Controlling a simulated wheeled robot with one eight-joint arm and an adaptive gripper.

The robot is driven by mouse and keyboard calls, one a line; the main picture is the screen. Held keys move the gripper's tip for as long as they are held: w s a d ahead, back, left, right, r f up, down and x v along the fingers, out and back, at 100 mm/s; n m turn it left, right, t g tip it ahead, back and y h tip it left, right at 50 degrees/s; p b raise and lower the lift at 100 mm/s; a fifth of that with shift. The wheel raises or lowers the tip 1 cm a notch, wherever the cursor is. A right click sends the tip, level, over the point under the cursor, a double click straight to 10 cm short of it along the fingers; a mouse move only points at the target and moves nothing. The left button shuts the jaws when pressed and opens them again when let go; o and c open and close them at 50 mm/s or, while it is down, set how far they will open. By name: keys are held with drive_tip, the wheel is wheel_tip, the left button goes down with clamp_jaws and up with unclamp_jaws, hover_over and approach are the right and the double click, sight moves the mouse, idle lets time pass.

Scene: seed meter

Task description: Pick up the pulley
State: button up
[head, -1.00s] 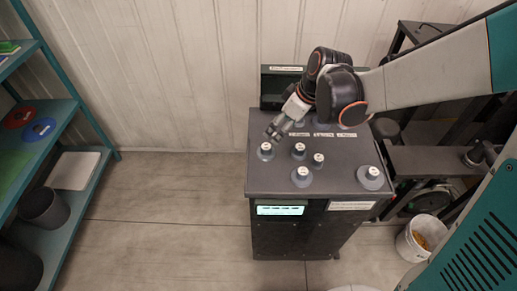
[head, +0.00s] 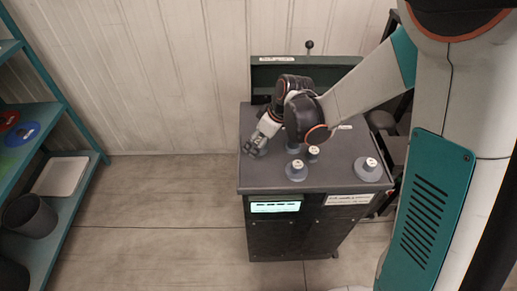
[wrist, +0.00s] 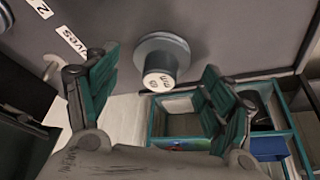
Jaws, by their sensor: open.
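A grey round piece with a wide flange and a white labelled cap, likely the pulley (wrist: 168,57), stands on the dark top of the seed meter (wrist: 205,20) in the wrist view. It lies between my open fingers, nearer their tips; contact is not visible. My gripper (head: 254,151) is over the left front part of the seed meter top in the head view and hides that piece there. Similar capped pieces show to its right: one at the front (head: 296,171), one behind it (head: 313,153) and a wide one at the right (head: 367,168).
A teal shelf (head: 75,120) stands at the left with a grey bin (head: 30,215) and a pale tray (head: 61,176). A lever (head: 309,46) rises behind the machine. A lit display (head: 274,207) is on its front. The floor between shelf and machine is clear.

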drive_tip(key=shift+w+a+f, duration=0.15)
drive_tip(key=shift+w+f, duration=0.05)
drive_tip(key=shift+f, duration=0.3)
drive_tip(key=c, duration=1.2)
drive_tip(key=shift+o, duration=0.2)
drive_tip(key=shift+r, duration=0.25)
wheel_tip(320, 180, up, 20)
drive_tip(key=p, duration=0.7)
wheel_tip(320, 180, up, 4)
drive_tip(key=p, duration=0.3)
hover_over(259, 140)
drive_tip(key=shift+s, duration=0.1)
